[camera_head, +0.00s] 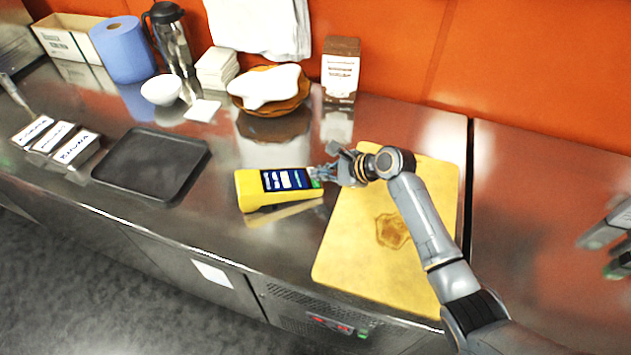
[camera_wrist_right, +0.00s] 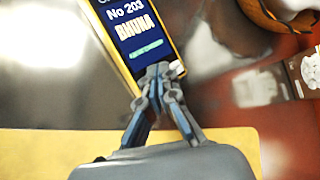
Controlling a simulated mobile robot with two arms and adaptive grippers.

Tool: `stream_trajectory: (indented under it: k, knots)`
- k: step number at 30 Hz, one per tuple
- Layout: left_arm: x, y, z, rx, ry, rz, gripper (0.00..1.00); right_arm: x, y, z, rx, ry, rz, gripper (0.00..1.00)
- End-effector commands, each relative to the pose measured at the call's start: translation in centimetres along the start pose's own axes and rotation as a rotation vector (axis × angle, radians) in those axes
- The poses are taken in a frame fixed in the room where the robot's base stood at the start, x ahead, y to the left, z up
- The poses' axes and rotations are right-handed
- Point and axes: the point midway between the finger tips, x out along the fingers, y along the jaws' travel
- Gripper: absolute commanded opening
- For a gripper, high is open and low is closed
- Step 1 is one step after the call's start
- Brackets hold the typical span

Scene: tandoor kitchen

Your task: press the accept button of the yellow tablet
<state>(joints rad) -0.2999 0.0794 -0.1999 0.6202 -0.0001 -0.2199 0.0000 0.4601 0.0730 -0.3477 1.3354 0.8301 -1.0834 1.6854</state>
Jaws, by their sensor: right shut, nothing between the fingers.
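The yellow tablet (camera_head: 250,190) lies on the steel counter, left of the yellow board, with its dark blue screen facing up. In the right wrist view its screen (camera_wrist_right: 128,28) reads "No 203" and "BHUNA", with a green bar (camera_wrist_right: 146,50) below the text. In the head view a small green spot (camera_head: 317,183) shows at its right end, beside my fingers. My right gripper (camera_head: 322,176) is shut and empty at that end. In the right wrist view its fingertips (camera_wrist_right: 158,70) overlap the tablet's near edge, just below the green bar; I cannot tell whether they touch it.
A yellow board (camera_head: 350,250) with a brown mark lies under my right arm. A black tray (camera_head: 120,180) lies left of the tablet. A white bowl (camera_head: 160,90), a brown basket (camera_head: 290,105) and a carton (camera_head: 340,75) stand behind. The counter directly left of the tablet is clear.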

Motion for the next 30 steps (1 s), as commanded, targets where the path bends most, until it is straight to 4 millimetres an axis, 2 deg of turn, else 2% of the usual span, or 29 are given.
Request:
stream_trajectory:
  k: [30]
  knots:
    - [-0.35,-0.02,0.02,0.0,-0.001,0.0,0.4,0.74,0.56,-0.54,0.001,0.0,0.0,0.0]
